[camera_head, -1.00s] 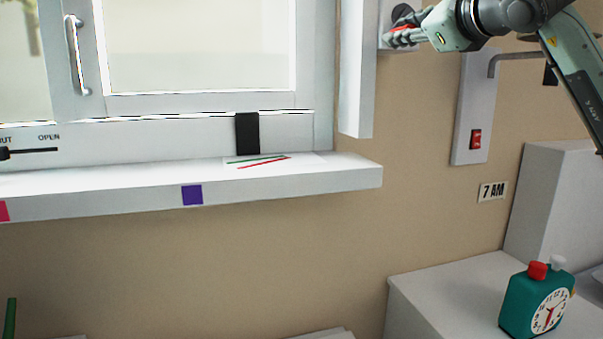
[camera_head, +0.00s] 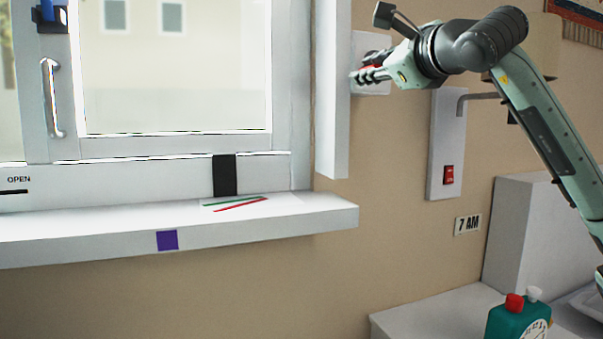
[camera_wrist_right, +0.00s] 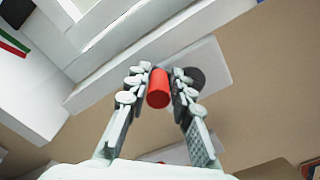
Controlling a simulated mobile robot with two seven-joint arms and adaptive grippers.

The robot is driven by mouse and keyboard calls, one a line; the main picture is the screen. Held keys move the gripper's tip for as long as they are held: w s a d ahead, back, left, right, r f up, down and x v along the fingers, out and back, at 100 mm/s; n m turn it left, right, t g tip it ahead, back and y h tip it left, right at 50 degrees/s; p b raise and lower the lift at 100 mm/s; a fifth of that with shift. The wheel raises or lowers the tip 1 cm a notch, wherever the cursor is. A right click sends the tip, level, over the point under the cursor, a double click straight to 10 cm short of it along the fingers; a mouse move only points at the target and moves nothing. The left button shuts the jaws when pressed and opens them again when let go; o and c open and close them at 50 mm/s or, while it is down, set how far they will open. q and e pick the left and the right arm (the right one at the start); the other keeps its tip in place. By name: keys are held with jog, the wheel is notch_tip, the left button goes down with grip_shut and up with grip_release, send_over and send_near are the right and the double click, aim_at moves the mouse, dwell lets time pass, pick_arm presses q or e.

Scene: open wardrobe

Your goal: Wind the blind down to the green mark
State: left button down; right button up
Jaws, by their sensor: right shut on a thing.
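My right gripper (camera_head: 368,75) is shut on a red crank handle (camera_wrist_right: 157,90) beside the window. In the right wrist view the fingers close on both sides of the red cylinder. A dark round hub (camera_wrist_right: 196,77) and a white wall plate (camera_wrist_right: 216,65) lie behind it. The window (camera_head: 175,75) shows a clear pane; I cannot make out the blind or its lower edge. A green line (camera_head: 235,200) lies beside a red line (camera_head: 240,205) on the sill. My left gripper is not in view.
The white sill (camera_head: 300,222) juts out below the window. A white upright panel (camera_head: 332,95) stands left of the crank. A plate with a red switch (camera_head: 448,174) is to the right.

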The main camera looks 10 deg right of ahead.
jog(key=shift+d+r, duration=0.1)
jog(key=shift+d, duration=0.05)
jog(key=shift+o, duration=0.2)
jog(key=shift+r+p, duration=0.45)
jog(key=shift+r, duration=0.1)
jog(key=shift+o, duration=0.5)
jog(key=shift+r, duration=0.15)
jog(key=shift+o, duration=0.2)
jog(key=shift+r, duration=0.1)
jog(key=shift+o, duration=0.6)
jog(key=shift+r+p, duration=0.5)
jog(key=shift+r, duration=0.05)
jog(key=shift+c, duration=0.4)
